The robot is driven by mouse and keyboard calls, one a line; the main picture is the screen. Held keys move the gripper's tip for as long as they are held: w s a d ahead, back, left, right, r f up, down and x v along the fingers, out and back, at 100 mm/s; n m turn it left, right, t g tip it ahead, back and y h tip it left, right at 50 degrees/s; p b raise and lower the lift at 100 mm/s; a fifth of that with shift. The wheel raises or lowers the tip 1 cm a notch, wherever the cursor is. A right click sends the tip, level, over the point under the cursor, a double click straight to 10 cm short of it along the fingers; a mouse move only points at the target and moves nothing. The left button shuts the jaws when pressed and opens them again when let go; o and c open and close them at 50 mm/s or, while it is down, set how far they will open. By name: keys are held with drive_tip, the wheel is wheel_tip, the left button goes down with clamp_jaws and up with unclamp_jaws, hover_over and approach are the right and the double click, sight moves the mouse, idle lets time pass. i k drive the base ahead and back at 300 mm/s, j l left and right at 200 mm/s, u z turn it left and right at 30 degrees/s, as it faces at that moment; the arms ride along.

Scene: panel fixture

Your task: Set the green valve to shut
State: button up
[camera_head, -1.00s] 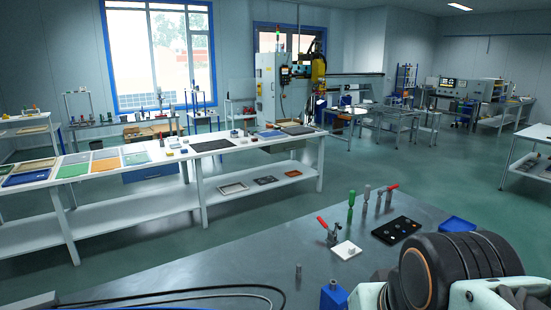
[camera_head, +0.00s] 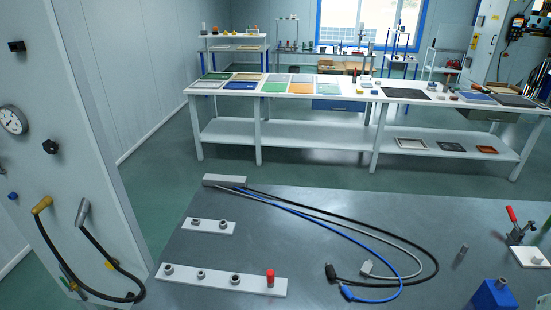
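No green valve can be made out for certain. A pale upright panel (camera_head: 75,120) stands at the left edge, cut off by the picture. It carries a round gauge (camera_head: 12,120), a black knob (camera_head: 17,46), another dark knob (camera_head: 50,147) and a small blue fitting (camera_head: 12,196). A hose with a yellow end (camera_head: 42,205) and one with a grey end (camera_head: 82,212) hang on its lower part. Small yellow and greenish parts low on the panel are too small to tell. My gripper is not in view.
A grey bench (camera_head: 330,225) fills the foreground, with cables (camera_head: 340,235), white strips of fittings (camera_head: 222,281), a blue block (camera_head: 493,295) and a red-handled clamp (camera_head: 515,228). A white table (camera_head: 300,95) stands behind. Green floor lies between them.

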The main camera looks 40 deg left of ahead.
sight(63, 281)
drive_tip(key=j+u, duration=0.15)
drive_tip(key=u, duration=0.35)
drive_tip(key=j+u, duration=0.2)
drive_tip(key=u, duration=0.3)
drive_tip(key=j+u, duration=0.25)
drive_tip(key=j, duration=0.15)
drive_tip(key=j+u, duration=0.3)
drive_tip(key=i+j+u, duration=0.15)
drive_tip(key=j, duration=0.25)
drive_tip(key=i+j+u, duration=0.15)
drive_tip(key=j, duration=0.25)
drive_tip(key=i+j, duration=0.15)
drive_tip(key=j, duration=0.2)
drive_tip(key=i+j, duration=0.15)
drive_tip(key=j, duration=0.25)
drive_tip(key=i+j, duration=0.1)
drive_tip(key=j, duration=0.25)
drive_tip(key=i+j+u, duration=0.1)
drive_tip(key=j, duration=0.3)
drive_tip(key=i+j, duration=0.2)
drive_tip(key=j, duration=0.15)
